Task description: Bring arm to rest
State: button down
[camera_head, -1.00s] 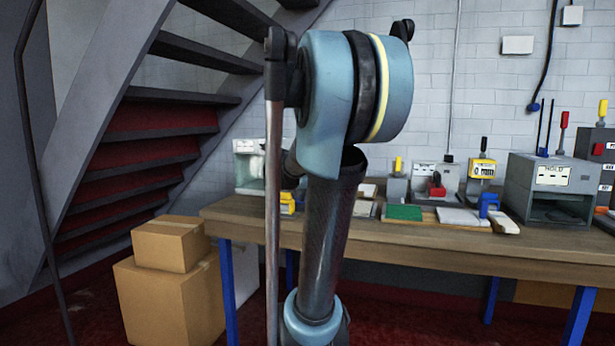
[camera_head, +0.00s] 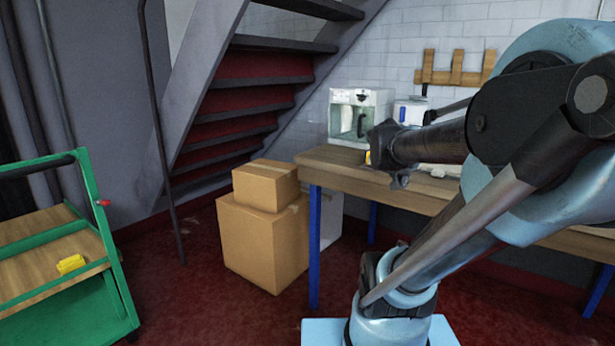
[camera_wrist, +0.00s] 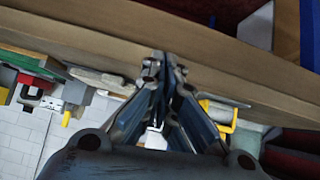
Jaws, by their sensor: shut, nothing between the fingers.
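My arm crosses the right side of the head view, bent, with its dark far end in front of the wooden workbench (camera_head: 345,172). My gripper (camera_wrist: 166,65) shows in the wrist view with its fingertips together and nothing held. In the head view the fingers are hard to make out against the dark wrist. In the wrist view, which looks upside down, the bench edge (camera_wrist: 95,28) lies just beyond the fingertips. I cannot tell how far apart they are.
Stacked cardboard boxes (camera_head: 262,240) stand left of the bench. A green cart (camera_head: 115,270) with a yellow block (camera_head: 71,264) is at far left. A white-framed machine (camera_head: 358,115) sits on the bench. Red floor between cart and boxes is clear.

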jog(key=s+a+f+n+g+y, duration=0.2)
jog(key=s+a+f, duration=0.4)
jog(key=s, duration=0.3)
jog(key=s+a+f+n+g+y, duration=0.3)
jog(key=s+a+f, duration=0.3)
jog(key=s+f, duration=0.3)
jog(key=shift+n+y, duration=0.5)
jog(key=shift+n, duration=0.4)
